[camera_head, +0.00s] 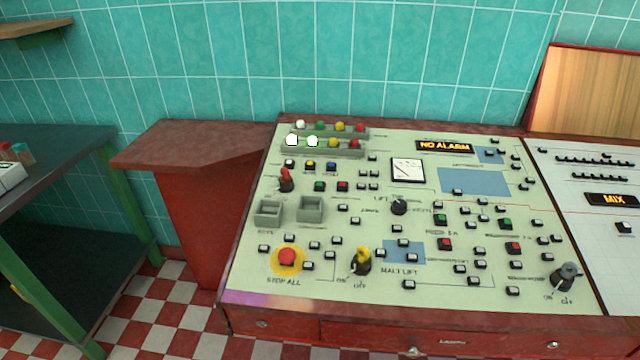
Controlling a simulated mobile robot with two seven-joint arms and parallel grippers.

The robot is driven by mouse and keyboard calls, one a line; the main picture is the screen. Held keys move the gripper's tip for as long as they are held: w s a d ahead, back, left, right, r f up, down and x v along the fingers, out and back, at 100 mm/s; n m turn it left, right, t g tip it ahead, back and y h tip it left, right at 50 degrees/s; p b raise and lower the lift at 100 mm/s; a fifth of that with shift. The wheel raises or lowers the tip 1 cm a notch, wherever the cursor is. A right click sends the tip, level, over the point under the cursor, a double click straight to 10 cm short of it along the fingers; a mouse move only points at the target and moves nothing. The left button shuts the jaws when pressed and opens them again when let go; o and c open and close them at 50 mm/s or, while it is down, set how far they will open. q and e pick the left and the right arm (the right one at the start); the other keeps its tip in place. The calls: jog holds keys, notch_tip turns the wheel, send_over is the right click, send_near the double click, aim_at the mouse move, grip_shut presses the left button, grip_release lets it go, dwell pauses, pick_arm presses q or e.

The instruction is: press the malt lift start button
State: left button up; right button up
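The pale green control panel (350,215) slopes across the middle of the head view. The "MALT LIFT" label (399,271) is near its front edge, just under a blue square (392,251) with small white-capped buttons around it. One of these buttons (402,243) is at the top of the square. A green button (440,219) and a red button (445,244) are to the right of the square. The small labels are too blurred to tell which button is the malt lift start. Neither of my grippers is in view.
A red mushroom button (287,257) on a yellow disc is marked "STOP ALL". A display (445,146) reads "NO ALARM". A dark green table (55,165) stands at left, with checkered floor between.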

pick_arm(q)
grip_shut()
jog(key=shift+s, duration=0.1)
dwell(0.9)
